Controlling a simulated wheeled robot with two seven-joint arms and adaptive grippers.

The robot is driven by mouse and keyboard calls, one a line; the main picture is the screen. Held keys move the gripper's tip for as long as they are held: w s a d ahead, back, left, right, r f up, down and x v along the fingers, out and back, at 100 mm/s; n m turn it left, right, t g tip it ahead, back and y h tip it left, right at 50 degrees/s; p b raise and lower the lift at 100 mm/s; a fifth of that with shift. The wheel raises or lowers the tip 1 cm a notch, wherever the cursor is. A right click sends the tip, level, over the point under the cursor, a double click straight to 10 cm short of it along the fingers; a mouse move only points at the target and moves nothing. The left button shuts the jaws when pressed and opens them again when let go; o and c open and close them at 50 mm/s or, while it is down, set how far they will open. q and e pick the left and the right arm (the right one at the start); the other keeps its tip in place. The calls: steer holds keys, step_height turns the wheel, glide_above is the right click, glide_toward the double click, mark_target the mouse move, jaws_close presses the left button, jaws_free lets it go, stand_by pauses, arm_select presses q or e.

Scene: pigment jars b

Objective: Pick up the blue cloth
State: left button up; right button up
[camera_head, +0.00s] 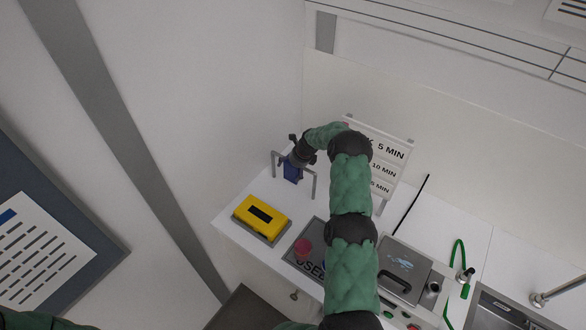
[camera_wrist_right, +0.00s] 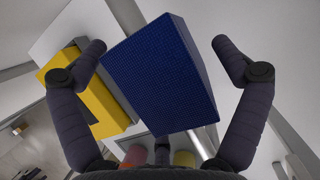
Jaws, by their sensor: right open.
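The blue cloth (camera_head: 291,173) hangs at the grey rail (camera_head: 314,187) on the left end of the white counter. In the right wrist view the cloth (camera_wrist_right: 160,80) is a large dark blue block shape between my fingers. My right gripper (camera_head: 295,160) is at the cloth, partly hiding it and the rail. In the wrist view its two fingers (camera_wrist_right: 160,46) are spread wide, one on each side of the cloth, with a visible gap on the right. My left gripper is out of view.
A yellow box (camera_head: 262,209) sits on a grey pad in front of the rail. A pink jar (camera_head: 303,245) stands on a dark lettered mat (camera_head: 296,263). A sign (camera_head: 385,155) stands behind my right arm. A lidded grey unit (camera_head: 405,262) and sink (camera_head: 500,312) are to the right.

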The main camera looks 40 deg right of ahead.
steer(key=c, duration=1.2)
steer(key=shift+c, duration=0.3)
